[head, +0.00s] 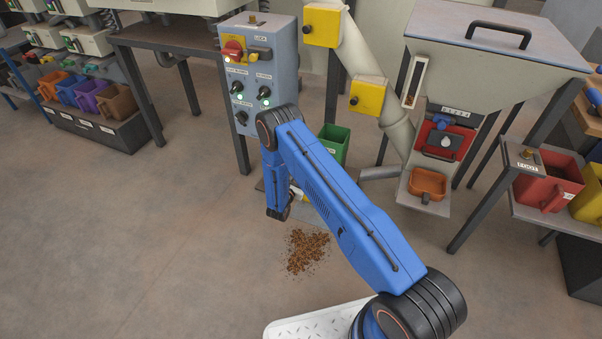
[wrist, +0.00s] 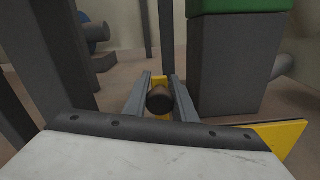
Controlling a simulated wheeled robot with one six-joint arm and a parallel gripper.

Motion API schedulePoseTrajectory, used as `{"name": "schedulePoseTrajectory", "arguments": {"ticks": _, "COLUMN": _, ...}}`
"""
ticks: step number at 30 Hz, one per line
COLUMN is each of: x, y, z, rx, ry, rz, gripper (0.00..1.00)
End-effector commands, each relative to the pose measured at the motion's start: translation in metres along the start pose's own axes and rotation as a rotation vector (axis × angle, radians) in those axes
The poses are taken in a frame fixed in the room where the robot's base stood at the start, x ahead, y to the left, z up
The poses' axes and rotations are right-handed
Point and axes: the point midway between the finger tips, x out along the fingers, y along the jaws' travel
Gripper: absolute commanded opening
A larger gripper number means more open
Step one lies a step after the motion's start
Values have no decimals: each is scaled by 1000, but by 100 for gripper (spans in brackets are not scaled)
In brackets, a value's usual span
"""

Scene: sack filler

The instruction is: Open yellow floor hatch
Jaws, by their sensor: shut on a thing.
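The yellow floor hatch (wrist: 285,138) shows in the wrist view as a flat yellow panel low on the right, with more yellow (wrist: 160,82) behind the fingers. A dark round handle (wrist: 160,99) stands between the two grey fingers of my gripper (wrist: 160,102), which are closed on it. In the head view my blue arm reaches down to the floor in front of the control box and hides the gripper. A small bit of yellow (head: 297,194) shows beside the arm there. Most of the hatch is hidden, so its angle is hard to tell.
A spill of brown pellets (head: 307,251) lies on the floor near my arm. A green bin (head: 334,145) and the grey control box (head: 260,75) stand behind it. In the wrist view, a grey post (wrist: 65,55) and a grey block (wrist: 228,75) flank the gripper.

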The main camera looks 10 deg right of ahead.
Motion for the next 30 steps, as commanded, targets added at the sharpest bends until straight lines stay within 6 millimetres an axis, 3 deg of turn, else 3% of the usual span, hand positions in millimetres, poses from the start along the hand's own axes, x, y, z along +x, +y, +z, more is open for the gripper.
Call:
{"name": "schedulePoseTrajectory", "arguments": {"ticks": 18, "x": 0, "y": 21, "z": 92, "rx": 0, "ry": -2, "rz": 0, "gripper": 0}}
{"name": "schedulePoseTrajectory", "arguments": {"ticks": 30, "x": 0, "y": 23, "z": 102, "rx": 0, "ry": -1, "rz": 0, "gripper": 0}}
